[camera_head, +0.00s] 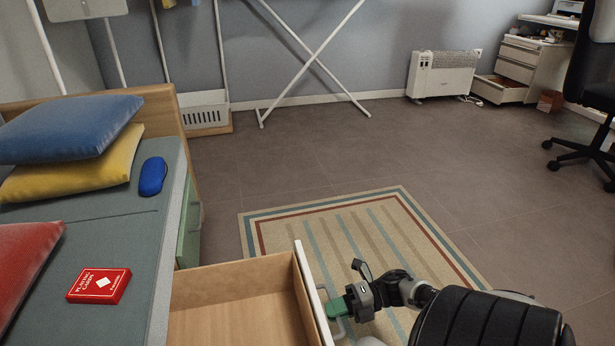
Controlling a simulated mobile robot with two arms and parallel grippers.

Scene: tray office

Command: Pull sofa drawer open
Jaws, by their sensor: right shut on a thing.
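The sofa drawer (235,284) stands pulled out from the right side of the grey-green sofa (105,231). Its wooden inside looks empty in the part that shows, and its near end is cut off by the bottom edge. My right gripper (338,309), with green fingertips, is at the outer face of the white drawer front (309,292). It is shut on the drawer handle (324,294), which is partly hidden by the fingers. My left gripper is not in view.
A striped rug (290,222) lies on the floor beyond the drawer. Blue, yellow and red cushions, a blue case (152,176) and a red card box (99,285) lie on the sofa. A heater (442,74), desk drawers and office chair stand far right. The middle floor is clear.

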